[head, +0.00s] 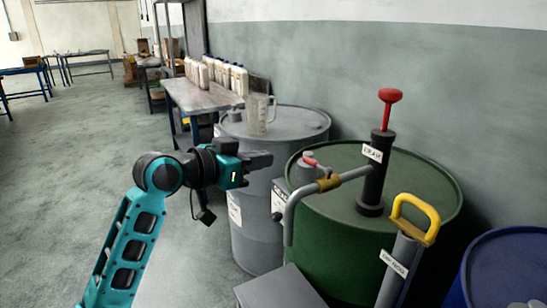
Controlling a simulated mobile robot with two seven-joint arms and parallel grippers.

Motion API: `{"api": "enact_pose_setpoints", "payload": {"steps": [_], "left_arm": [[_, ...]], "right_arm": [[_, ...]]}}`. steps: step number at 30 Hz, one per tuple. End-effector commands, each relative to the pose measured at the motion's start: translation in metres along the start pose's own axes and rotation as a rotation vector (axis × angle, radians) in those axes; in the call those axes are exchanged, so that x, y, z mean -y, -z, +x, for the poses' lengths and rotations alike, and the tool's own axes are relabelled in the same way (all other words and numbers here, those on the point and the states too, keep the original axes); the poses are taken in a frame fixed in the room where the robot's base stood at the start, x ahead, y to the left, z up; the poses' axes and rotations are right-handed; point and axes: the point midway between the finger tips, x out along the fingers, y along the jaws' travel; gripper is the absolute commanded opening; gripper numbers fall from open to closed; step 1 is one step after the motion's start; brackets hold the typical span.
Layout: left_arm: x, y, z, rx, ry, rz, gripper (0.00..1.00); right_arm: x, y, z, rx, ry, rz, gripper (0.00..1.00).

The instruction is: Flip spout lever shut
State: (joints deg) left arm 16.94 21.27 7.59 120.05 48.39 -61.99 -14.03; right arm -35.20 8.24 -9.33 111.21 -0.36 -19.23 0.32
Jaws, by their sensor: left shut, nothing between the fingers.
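A dark pump (375,175) with a red T-handle (390,95) stands on the green drum (335,255). Its grey spout pipe (290,215) runs left and bends down over the drum's side. A brass fitting (328,183) sits on the pipe. A small red-tipped lever (311,162) slants up and left from near the fitting; its exact position is hard to tell. My left gripper (268,159) is shut and empty, left of the lever and apart from it, pointing right. My right gripper is out of view.
A clear measuring jug (257,115) stands on the grey drum (300,122) behind my gripper. A yellow-handled pump (415,215) stands front right, beside a blue drum (505,265). A grey box (280,290) is below the spout. A bench (200,98) holds several bottles.

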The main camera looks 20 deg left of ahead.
Motion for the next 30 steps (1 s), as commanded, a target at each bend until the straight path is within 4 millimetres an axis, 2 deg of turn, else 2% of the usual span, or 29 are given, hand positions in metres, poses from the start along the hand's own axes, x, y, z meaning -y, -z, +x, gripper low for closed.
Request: {"api": "enact_pose_setpoints", "payload": {"steps": [3, 8, 21, 24, 30], "left_arm": [[-0.001, 0.014, -0.003, -0.015, -0.019, 0.017, 0.00], [-0.001, 0.016, 0.011, -0.017, -0.022, 0.014, 0.00], [-0.004, 0.017, 0.097, -0.016, -0.021, 0.013, 0.00], [-0.003, 0.003, 0.109, -0.013, -0.020, 0.012, 0.00], [-0.003, -0.010, 0.122, -0.014, -0.019, 0.014, 0.00]], "right_arm": [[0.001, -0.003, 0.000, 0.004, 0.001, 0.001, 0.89], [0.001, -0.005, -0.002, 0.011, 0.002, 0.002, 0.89], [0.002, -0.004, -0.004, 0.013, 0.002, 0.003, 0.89], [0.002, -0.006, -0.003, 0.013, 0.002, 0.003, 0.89], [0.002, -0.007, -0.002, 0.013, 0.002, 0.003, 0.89]]}}
